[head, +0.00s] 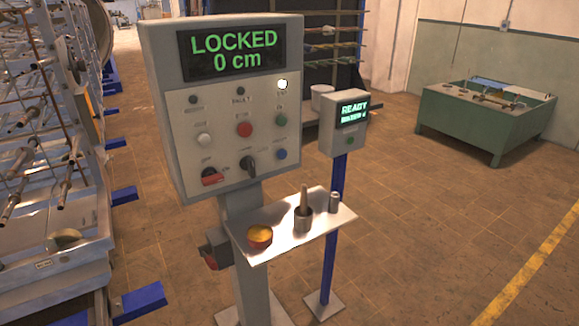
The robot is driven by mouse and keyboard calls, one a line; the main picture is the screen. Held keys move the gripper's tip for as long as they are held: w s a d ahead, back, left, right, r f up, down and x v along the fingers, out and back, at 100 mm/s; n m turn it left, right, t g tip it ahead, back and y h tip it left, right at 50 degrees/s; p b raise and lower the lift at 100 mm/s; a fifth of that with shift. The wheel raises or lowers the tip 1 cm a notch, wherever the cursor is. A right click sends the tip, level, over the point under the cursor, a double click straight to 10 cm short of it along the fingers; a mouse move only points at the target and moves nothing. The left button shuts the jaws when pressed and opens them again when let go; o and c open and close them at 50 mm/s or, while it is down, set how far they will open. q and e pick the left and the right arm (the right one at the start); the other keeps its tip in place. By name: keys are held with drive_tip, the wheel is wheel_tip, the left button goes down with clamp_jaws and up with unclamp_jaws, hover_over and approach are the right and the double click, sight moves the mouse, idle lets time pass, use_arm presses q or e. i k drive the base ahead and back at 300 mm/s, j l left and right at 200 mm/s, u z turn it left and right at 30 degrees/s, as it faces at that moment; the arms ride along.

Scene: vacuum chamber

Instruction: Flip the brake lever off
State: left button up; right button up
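A grey control box (160,120) stands on a post, and its screen (232,53) reads "LOCKED 0 cm" in green. Low on its panel are a red-handled switch (212,178) at the left and a black lever-like switch (249,164) in the middle. Their small labels are too blurred to read, so I cannot tell which is the brake lever. A dark bracket with a red part (211,258) sticks out from the left of the post, partly hidden. Neither of my grippers is in view.
A shelf (283,244) below the box holds an orange-filled bowl (260,237), a cup with a stick (303,220) and a small metal cylinder (334,202). A smaller box (342,125) reads "READY". Floor at right is clear.

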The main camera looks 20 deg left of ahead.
sight(205, 250)
drive_tip(key=j+u, duration=0.1)
drive_tip(key=u, duration=0.65)
drive_tip(key=i+j+u, duration=0.1)
drive_tip(key=u, duration=0.25)
